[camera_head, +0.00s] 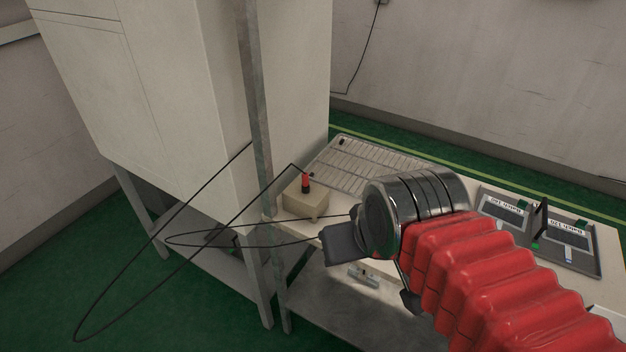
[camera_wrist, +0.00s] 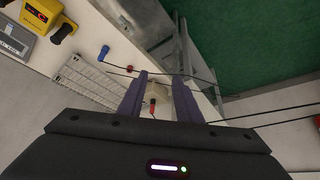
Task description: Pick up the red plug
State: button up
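The red plug (camera_head: 306,182) stands upright in the top of a small beige box (camera_head: 303,203) at the left end of the bench, with a black cable at its top. In the wrist view the red plug (camera_wrist: 152,106) shows between the two dark fingers of my gripper (camera_wrist: 160,78), nearer the palm in the picture than the fingertips. The fingers are spread apart, with nothing gripped. In the head view my gripper (camera_head: 343,243) is in front and to the right of the beige box, partly hidden by my wrist. I cannot tell the exact distance to the plug.
A pale slotted tray (camera_head: 352,165) lies behind the box. A dark tray with labelled panels (camera_head: 503,207) is at the right. A metal post (camera_head: 257,110) and a large grey cabinet (camera_head: 200,80) stand left. Loose black cables loop nearby. A blue plug (camera_wrist: 104,52) shows in the wrist view.

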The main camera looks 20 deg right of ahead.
aim_at(305, 178)
jog(key=u, duration=0.55)
jog(key=i, duration=0.65)
jog(key=u, duration=0.25)
